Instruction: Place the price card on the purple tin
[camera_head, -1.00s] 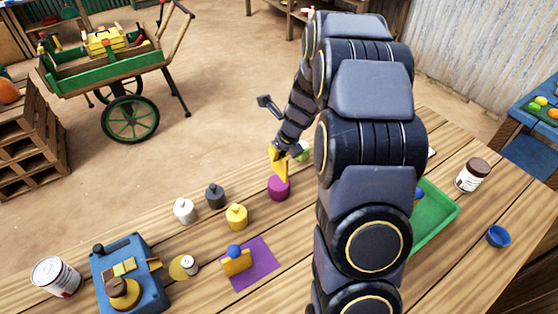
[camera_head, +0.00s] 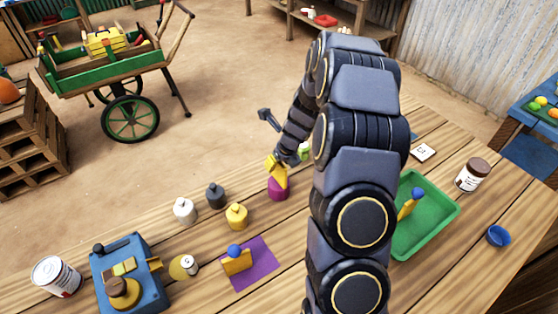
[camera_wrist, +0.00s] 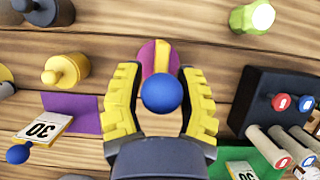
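The purple tin (camera_head: 278,194) stands on the table below my gripper (camera_head: 279,172); in the wrist view its magenta top (camera_wrist: 144,58) shows between the fingertips. My gripper (camera_wrist: 160,92) has its yellow fingers closed in on both sides of a price card's blue knob (camera_wrist: 161,94). The card's thin yellow edge (camera_wrist: 162,54) lies over the tin's top in that view. I cannot tell whether card and tin touch. A second price card (camera_head: 236,263), with a blue knob, stands on a purple mat (camera_head: 262,274). A third (camera_head: 407,210) is in the green tray (camera_head: 428,232).
White (camera_head: 184,210), dark grey (camera_head: 215,195) and yellow (camera_head: 237,216) tins stand left of the purple one. A blue scale-like device (camera_head: 140,268) is at left.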

